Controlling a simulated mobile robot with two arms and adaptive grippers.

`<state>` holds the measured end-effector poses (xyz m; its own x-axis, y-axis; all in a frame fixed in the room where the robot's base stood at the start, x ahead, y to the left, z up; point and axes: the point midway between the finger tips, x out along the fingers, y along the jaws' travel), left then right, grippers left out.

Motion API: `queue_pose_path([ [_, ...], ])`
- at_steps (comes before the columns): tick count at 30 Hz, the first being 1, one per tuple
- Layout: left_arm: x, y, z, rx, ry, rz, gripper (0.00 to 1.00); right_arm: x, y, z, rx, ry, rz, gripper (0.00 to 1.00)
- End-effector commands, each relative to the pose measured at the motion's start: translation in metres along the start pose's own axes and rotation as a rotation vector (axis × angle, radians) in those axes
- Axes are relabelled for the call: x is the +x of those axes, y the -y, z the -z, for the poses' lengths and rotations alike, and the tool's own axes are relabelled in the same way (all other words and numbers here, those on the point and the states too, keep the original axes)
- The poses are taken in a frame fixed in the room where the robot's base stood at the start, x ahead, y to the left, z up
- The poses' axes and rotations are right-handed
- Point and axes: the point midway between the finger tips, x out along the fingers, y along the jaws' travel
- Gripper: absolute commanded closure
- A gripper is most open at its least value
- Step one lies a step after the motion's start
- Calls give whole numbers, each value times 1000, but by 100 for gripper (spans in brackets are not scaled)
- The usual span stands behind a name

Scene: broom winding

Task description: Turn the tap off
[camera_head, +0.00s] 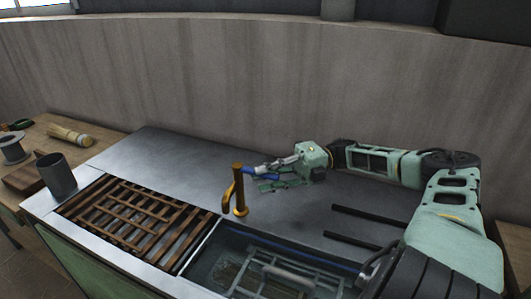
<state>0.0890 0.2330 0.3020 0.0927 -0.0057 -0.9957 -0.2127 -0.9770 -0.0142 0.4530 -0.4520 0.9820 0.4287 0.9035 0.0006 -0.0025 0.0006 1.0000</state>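The tap (239,192) is a brass-coloured upright post on the steel counter, behind the sink. A curved brass part (228,194) is on its left side. My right gripper (258,178) is just right of the tap's upper part, with its blue-tipped fingers pointing left towards it. The fingers look spread, with nothing visible between them. I cannot tell whether the upper fingertip touches the tap. No water stream can be made out. My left gripper is not in view.
The sink (213,239) is in front of the tap and holds a rack. A brown slatted grid (135,214) is left of it. A grey cup (57,176) stands at the counter's left. A wooden table (99,148) with a straw bundle (70,136) is beyond. The back-left counter is clear.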

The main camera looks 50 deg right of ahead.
Motion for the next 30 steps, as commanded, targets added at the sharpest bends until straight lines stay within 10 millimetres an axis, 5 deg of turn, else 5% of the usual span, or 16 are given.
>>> queue_pose_path([
  [14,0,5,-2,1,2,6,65,-7,1,-1,2,5,1,72],
  [30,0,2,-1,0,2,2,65,-93,0,-1,1,6,-2,72],
])
